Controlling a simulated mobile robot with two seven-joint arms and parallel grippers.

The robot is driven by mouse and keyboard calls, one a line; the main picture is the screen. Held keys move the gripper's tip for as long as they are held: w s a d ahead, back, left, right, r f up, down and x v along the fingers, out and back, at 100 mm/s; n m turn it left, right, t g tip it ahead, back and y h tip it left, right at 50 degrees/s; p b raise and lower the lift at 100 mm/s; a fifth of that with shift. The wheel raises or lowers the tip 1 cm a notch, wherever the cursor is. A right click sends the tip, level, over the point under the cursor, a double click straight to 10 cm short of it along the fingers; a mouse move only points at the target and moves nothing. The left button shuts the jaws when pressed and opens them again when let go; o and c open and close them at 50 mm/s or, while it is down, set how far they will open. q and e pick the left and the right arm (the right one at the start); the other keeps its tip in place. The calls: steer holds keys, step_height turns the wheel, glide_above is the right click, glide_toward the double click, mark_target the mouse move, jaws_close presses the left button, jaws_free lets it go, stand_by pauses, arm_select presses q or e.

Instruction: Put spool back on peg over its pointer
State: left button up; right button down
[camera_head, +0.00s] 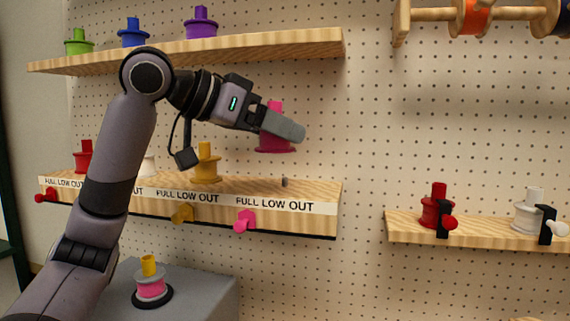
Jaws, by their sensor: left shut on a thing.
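My left gripper (285,125) is shut on a magenta spool (274,146) and holds it upright in the air above the lower shelf (325,190). The finger covers the spool's middle; its top and wide bottom flange show. A short dark bare peg (284,182) stands on the shelf below the spool and slightly to its right. A pink pointer (245,220) hangs on the shelf front, left of that peg. The spool is clearly apart from the peg. My right gripper is not in view.
A yellow spool (206,165) stands on the shelf left of the bare peg, with a yellow pointer (182,213) below. A red spool (84,157) stands further left. The upper shelf (290,47) runs above my gripper. A grey surface (205,290) holds another spool (150,285).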

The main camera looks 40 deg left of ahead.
arm_select(q)
steer(key=p, duration=0.1)
glide_above(284, 178)
steer(key=shift+w+a+r, duration=0.1)
steer(key=shift+w, duration=0.05)
steer(key=shift+f+b, duration=0.4)
steer(key=shift+f, duration=0.55)
steer(key=shift+f+b, duration=0.95)
steer(key=shift+f, duration=1.7)
steer(key=shift+f, duration=0.15)
steer(key=o, duration=0.9)
